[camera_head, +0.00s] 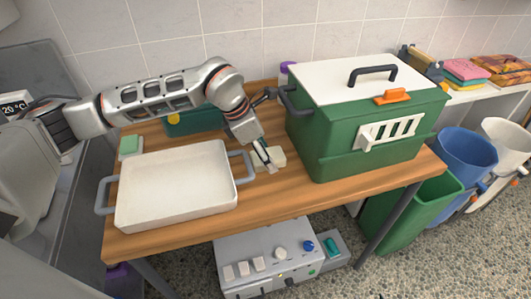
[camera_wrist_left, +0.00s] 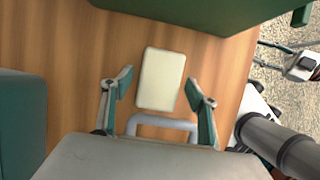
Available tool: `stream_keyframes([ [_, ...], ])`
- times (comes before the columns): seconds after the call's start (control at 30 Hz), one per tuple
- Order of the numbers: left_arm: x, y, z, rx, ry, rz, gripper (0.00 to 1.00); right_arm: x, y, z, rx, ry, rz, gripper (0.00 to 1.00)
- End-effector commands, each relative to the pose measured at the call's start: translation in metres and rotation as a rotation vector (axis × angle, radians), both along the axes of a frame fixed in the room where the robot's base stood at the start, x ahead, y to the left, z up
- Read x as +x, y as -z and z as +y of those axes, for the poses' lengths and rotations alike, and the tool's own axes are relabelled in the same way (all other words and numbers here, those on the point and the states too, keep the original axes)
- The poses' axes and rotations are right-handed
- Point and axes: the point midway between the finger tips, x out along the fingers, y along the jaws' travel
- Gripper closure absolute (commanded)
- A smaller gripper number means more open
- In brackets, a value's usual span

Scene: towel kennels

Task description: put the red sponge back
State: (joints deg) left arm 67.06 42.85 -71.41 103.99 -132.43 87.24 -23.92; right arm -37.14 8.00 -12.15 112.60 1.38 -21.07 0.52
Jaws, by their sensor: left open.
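No sponge that is clearly red shows on the table. A pinkish-red pad (camera_head: 467,69) lies on top of a stack on the right-hand shelf; I cannot tell whether it is a sponge or a cloth. My left gripper (camera_head: 266,156) is open, low over the table between the white tray and the green kennel. A cream block (camera_head: 277,158) lies flat on the wood at its fingers. In the left wrist view the cream block (camera_wrist_left: 162,78) shows between and just beyond the open fingers. My right gripper is not in view.
The white tray (camera_head: 176,190) with grey handles stands at the left. The green kennel (camera_head: 365,135) with a white lid stands at the right. A pale green block (camera_head: 130,145) lies behind the tray. Blue and green bins stand on the floor at right.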

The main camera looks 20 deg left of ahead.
Motion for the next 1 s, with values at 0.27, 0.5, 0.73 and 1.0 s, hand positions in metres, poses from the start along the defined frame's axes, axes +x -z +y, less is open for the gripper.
stream_keyframes([
  [0.27, -0.006, -0.035, 0.012, 0.0, -0.002, -0.005, 0.41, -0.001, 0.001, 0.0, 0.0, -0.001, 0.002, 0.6],
  [0.5, -0.017, -0.081, 0.027, 0.0, -0.001, -0.005, 0.41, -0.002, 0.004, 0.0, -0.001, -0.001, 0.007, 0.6],
  [0.73, -0.024, -0.108, 0.036, 0.0, 0.0, -0.001, 0.41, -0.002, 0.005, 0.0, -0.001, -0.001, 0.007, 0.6],
  [1.0, -0.026, -0.114, 0.038, -0.001, 0.0, -0.001, 0.41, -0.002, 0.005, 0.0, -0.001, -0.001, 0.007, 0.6],
])
